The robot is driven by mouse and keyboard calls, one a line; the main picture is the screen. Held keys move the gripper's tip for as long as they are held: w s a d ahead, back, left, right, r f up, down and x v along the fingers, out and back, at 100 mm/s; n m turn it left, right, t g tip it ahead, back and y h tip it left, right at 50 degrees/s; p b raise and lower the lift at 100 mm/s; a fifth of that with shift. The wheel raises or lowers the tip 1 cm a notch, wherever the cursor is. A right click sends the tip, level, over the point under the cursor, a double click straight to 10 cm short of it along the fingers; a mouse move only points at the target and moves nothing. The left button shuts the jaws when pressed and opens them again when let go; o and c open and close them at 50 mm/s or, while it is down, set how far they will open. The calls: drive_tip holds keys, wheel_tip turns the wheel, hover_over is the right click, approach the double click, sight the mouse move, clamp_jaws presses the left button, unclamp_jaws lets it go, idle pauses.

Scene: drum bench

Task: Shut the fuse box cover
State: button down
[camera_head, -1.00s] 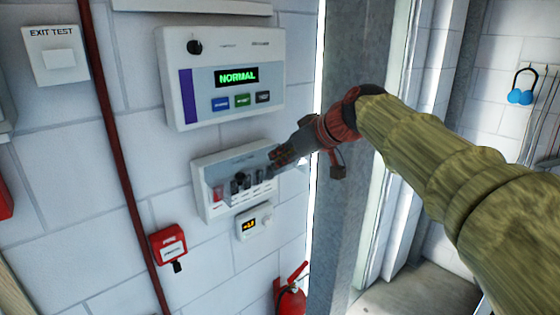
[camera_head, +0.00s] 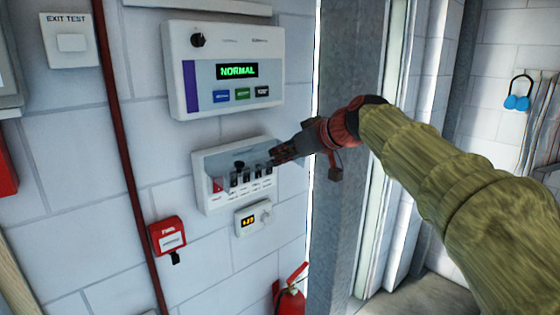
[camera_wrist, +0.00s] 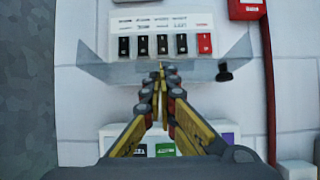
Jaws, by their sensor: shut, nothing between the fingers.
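The fuse box (camera_head: 200,190) is a white wall box with a row of black switches and one red switch. Its clear cover (camera_wrist: 105,70) stands open, sticking out from the box's upper side, so the switches are exposed. The cover's black knob (camera_wrist: 224,72) is near one end of it; it also shows in the head view (camera_head: 239,165). My gripper (camera_head: 273,156) is shut and empty at the right side of the box. In the wrist view, which is upside down, the fingertips (camera_wrist: 161,70) overlap the middle of the cover. I cannot tell if they touch it.
A control panel (camera_head: 223,100) reading NORMAL is mounted just above the box. A small display unit (camera_head: 252,218) sits just below it. A red call point (camera_head: 168,236) and red pipe (camera_head: 122,130) are to the left. A grey post (camera_head: 343,100) stands right.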

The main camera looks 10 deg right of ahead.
drive_tip(key=shift+s+d+f+t+b, duration=0.15)
drive_tip(key=shift+f+t+b, duration=0.4)
drive_tip(key=shift+b, duration=1.65)
